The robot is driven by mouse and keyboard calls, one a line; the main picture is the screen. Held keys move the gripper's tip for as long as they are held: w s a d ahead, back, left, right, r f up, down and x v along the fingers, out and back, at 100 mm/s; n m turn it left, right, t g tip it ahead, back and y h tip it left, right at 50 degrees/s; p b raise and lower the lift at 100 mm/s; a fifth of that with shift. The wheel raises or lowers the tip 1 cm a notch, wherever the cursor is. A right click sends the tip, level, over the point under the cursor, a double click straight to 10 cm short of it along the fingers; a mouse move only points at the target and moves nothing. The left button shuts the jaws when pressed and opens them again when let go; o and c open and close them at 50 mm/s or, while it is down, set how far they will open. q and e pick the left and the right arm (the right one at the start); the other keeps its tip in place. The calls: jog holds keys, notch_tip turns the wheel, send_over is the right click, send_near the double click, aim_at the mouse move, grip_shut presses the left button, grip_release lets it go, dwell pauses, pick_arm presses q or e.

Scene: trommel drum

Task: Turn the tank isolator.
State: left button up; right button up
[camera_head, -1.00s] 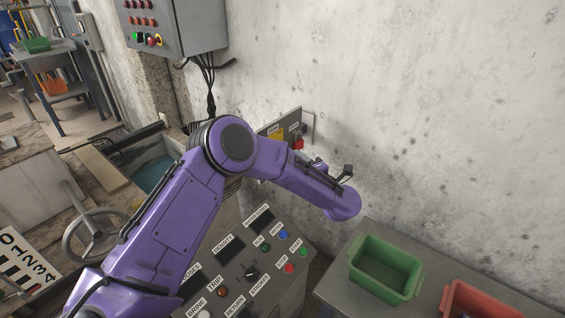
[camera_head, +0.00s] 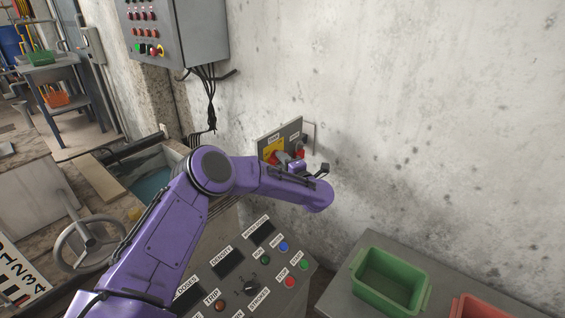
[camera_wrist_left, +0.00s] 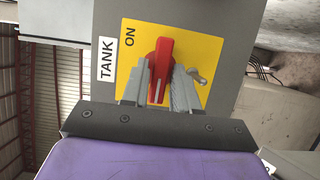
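The tank isolator is a red rotary handle (camera_wrist_left: 161,66) on a yellow plate (camera_wrist_left: 211,50) marked ON, with a TANK label (camera_wrist_left: 107,59) beside it. In the left wrist view my left gripper (camera_wrist_left: 159,88) has its fingers apart, one on each side of the handle's lower part. I cannot tell whether either finger touches it. In the head view the yellow plate (camera_head: 267,147) shows on a grey wall panel, with my left gripper (camera_head: 281,158) at it and partly covering the handle. My right gripper is not in view.
A second red switch (camera_head: 300,152) sits right of the isolator. A control desk (camera_head: 247,283) with buttons stands below my left arm. A green bin (camera_head: 392,279) and a red bin (camera_head: 480,308) stand on a table at the right. A handwheel (camera_head: 88,233) is at the left.

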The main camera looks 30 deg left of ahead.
pick_arm(q)
grip_shut()
